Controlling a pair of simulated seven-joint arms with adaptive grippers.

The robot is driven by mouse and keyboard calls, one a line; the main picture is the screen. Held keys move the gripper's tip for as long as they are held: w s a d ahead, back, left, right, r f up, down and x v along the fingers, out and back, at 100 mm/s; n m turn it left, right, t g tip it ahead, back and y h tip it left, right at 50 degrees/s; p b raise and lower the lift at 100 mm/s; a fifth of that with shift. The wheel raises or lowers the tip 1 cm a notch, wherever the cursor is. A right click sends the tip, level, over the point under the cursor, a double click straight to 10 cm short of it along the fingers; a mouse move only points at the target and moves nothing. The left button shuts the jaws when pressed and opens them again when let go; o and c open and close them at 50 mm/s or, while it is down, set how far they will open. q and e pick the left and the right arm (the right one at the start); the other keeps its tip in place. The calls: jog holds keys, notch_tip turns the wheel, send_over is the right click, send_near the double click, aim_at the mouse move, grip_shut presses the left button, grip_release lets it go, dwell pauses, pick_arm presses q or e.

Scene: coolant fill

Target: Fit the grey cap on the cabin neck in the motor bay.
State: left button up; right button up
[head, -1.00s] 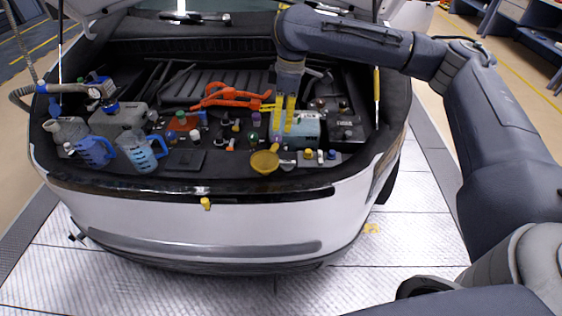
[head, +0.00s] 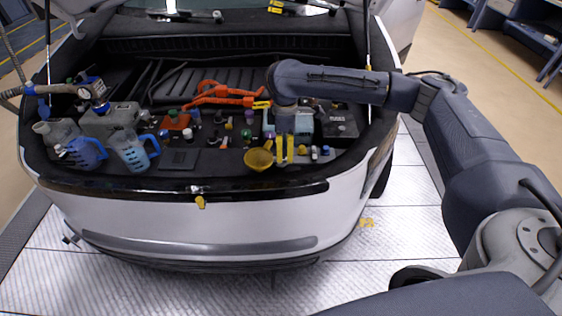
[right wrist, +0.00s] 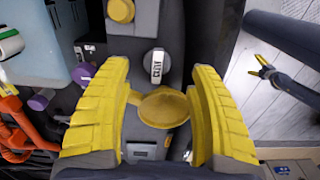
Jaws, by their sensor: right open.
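My right gripper (head: 284,151) is open over the front right part of the motor bay, just right of the yellow funnel. In the right wrist view its yellow fingers (right wrist: 165,105) are spread with nothing gripped. A grey cap (right wrist: 156,65) with a white lettered label stands below, slightly beyond the tips. The fingers seem to cover it in the head view. I cannot single out the cabin neck.
The yellow funnel (head: 259,159) sits close beside the right fingers. A yellow cap (right wrist: 121,10) and a blue cap (head: 325,150) are nearby. Blue jugs (head: 131,151) stand at the left. An orange cable (head: 222,94) lies behind. The bay's front edge (head: 200,189) is close.

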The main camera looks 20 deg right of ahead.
aim_at(284, 158)
jog(key=shift+w+f, duration=0.2)
jog(key=shift+f, duration=2.9)
jog(key=shift+c, duration=0.5)
jog(key=c, duration=1)
